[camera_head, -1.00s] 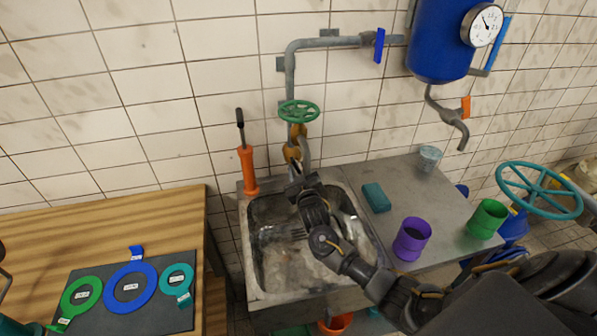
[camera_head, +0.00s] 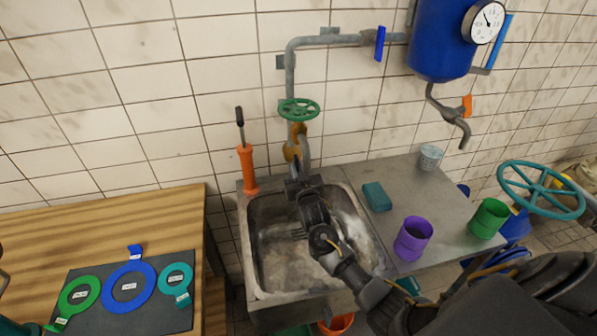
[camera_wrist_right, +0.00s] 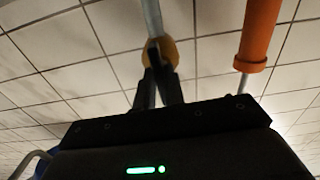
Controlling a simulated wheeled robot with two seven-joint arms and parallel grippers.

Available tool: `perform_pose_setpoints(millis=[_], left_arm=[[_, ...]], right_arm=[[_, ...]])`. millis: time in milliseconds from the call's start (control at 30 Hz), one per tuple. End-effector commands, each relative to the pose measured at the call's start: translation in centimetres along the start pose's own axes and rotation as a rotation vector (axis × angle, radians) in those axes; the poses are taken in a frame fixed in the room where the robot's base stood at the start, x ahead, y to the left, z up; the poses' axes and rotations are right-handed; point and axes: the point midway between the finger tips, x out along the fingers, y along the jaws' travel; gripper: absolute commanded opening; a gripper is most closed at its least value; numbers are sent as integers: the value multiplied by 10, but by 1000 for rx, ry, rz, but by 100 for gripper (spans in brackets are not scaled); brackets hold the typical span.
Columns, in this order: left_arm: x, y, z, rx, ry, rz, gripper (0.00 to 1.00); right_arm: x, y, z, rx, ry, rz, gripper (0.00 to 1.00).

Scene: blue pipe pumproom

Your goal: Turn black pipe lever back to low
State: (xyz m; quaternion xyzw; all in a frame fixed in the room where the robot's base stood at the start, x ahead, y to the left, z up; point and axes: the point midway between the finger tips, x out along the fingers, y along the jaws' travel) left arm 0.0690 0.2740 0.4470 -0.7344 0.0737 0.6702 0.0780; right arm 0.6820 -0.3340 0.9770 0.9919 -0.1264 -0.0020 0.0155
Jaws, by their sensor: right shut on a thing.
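My right gripper (camera_head: 297,181) reaches over the sink to the pipe just below the brass-yellow fitting (camera_head: 292,151). In the right wrist view its dark fingers (camera_wrist_right: 158,75) come together in front of the yellow fitting (camera_wrist_right: 160,49). The gripper is shut on a small part that its fingers hide; I take this as the black pipe lever, but no lever shows clearly. The grey pipe (camera_head: 290,75) runs up the wall from there. A green handwheel (camera_head: 299,110) sits above the fitting. My left gripper is not clearly in view.
An orange-handled tool (camera_head: 248,168) stands at the sink's back left corner. Purple (camera_head: 412,239) and green (camera_head: 489,217) cups and a teal sponge (camera_head: 377,197) are on the metal counter. A blue tank with a gauge (camera_head: 483,22) hangs at upper right. A wooden table (camera_head: 130,212) is at left.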

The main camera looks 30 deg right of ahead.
Motion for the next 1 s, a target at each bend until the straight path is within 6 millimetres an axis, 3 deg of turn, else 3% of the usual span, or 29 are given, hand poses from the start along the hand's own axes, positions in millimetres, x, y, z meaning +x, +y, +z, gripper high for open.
perform_pose_setpoints(millis=[33,67,200,567,667,1000], left_arm=[[0,0,0,0,0,0,100],[0,0,0,0,0,0,100],[0,0,0,0,1,0,100],[1,0,0,0,1,0,100],[4,0,0,0,1,0,100],[19,0,1,0,2,-1,100]], right_arm=[[0,0,0,-1,0,0,0],[0,0,0,-2,0,0,13],[0,0,0,-3,0,0,32],[-4,0,2,-3,-1,0,33],[-16,0,2,-3,0,-1,33],[-82,0,3,-2,0,-1,33]])
